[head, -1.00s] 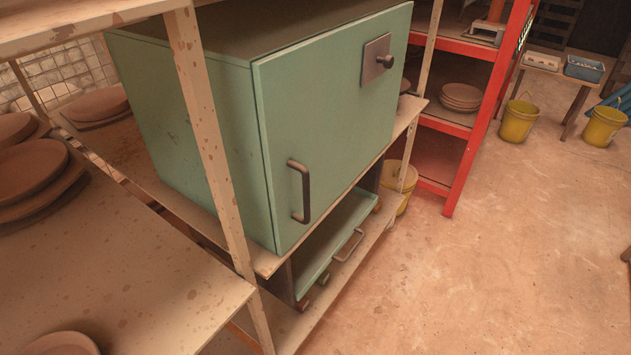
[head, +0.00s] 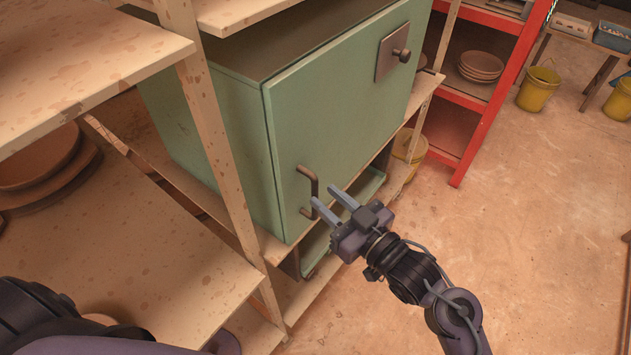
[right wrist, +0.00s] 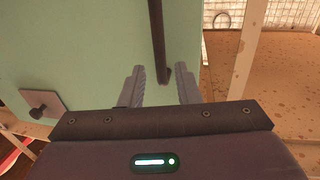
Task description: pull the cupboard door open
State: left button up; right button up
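The green cupboard door (head: 345,115) is shut, with a dark bar handle (head: 314,188) low on its left side. In the right wrist view the door (right wrist: 95,45) fills the left half and the handle (right wrist: 157,40) runs down to a point between the fingers. My right gripper (head: 323,201) is open, its two fingers pointing at the door beside the handle's lower part. In the right wrist view the right gripper (right wrist: 160,83) shows a clear gap between its fingers; I cannot tell contact. The left gripper is not in view; only part of my left arm shows.
A square plate with a knob (head: 393,55) sits high on the door's right. Wooden shelving (head: 215,135) with an upright post stands left of the cupboard. A red shelf (head: 492,90) and yellow bucket (head: 538,90) stand behind. The floor (head: 530,220) at right is clear.

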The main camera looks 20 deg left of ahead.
aim_at(317, 191)
jog(key=shift+p+x, duration=0.45)
jog(key=shift+x, duration=1.75)
grip_shut()
